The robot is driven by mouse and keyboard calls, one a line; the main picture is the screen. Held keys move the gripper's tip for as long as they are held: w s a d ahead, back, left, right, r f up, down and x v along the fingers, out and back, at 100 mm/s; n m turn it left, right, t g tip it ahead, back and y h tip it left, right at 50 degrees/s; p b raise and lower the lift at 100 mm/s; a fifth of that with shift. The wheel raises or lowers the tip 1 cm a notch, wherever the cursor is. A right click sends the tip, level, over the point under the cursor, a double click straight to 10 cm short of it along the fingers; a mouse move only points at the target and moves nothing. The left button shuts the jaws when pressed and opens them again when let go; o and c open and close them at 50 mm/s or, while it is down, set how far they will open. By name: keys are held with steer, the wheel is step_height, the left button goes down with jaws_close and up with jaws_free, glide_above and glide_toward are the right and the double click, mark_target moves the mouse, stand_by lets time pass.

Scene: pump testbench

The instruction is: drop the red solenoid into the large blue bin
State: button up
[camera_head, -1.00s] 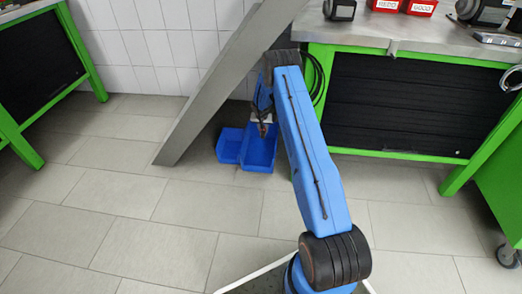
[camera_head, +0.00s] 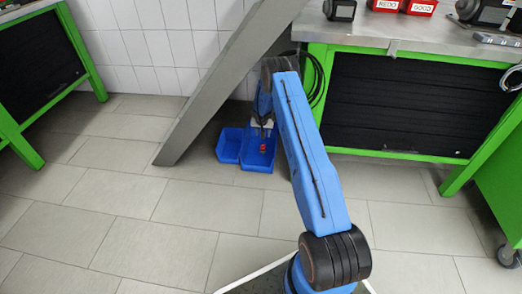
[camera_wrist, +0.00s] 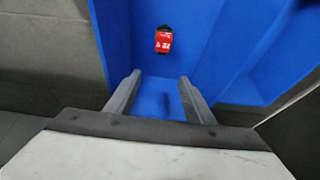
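The red solenoid (camera_wrist: 163,40) is inside the large blue bin (camera_wrist: 190,70), apart from my gripper's fingertips. It also shows as a small red spot in the head view (camera_head: 262,148), within the large blue bin (camera_head: 257,164) on the floor. My gripper (camera_wrist: 157,88) is open and empty above the bin, its two grey fingers spread apart in the wrist view. In the head view my arm partly hides the gripper (camera_head: 264,130). Whether the solenoid rests on the bin's bottom is hard to tell.
A smaller blue bin (camera_head: 229,146) stands left of the large one. A slanted grey beam (camera_head: 215,85) rises close by on the left. A green workbench (camera_head: 400,155) with red boxes (camera_head: 419,7) is at the right. Tiled floor in front is clear.

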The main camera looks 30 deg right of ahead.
steer(key=v, duration=1.7)
steer(key=shift+r, duration=0.25)
steer(key=shift+d, duration=0.1)
